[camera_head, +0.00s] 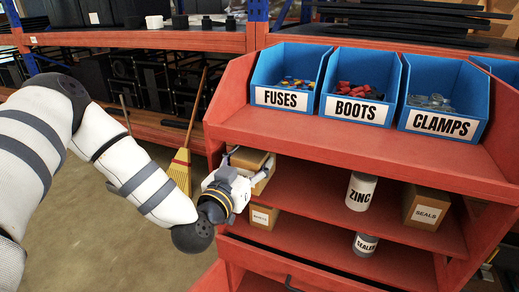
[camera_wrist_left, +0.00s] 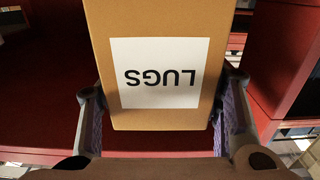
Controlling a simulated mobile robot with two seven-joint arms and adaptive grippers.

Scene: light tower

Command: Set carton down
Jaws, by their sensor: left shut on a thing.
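A brown carton (camera_head: 250,160) is at the left end of the middle shelf (camera_head: 320,190) of the red unit, partly hidden by my gripper. In the left wrist view the carton (camera_wrist_left: 160,118) has a white label reading LUGS, upside down in the picture. My left gripper (camera_head: 248,172) is shut on it, with one finger on each side; its fingers also show in the left wrist view (camera_wrist_left: 163,105). I cannot tell whether the carton touches the shelf. My right gripper is not in view.
A white ZINC can (camera_head: 361,192) and a SEALS carton (camera_head: 425,208) stand to the right on the middle shelf. Below are another small carton (camera_head: 264,216) and a SEALER can (camera_head: 365,245). A broom (camera_head: 181,167) stands left.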

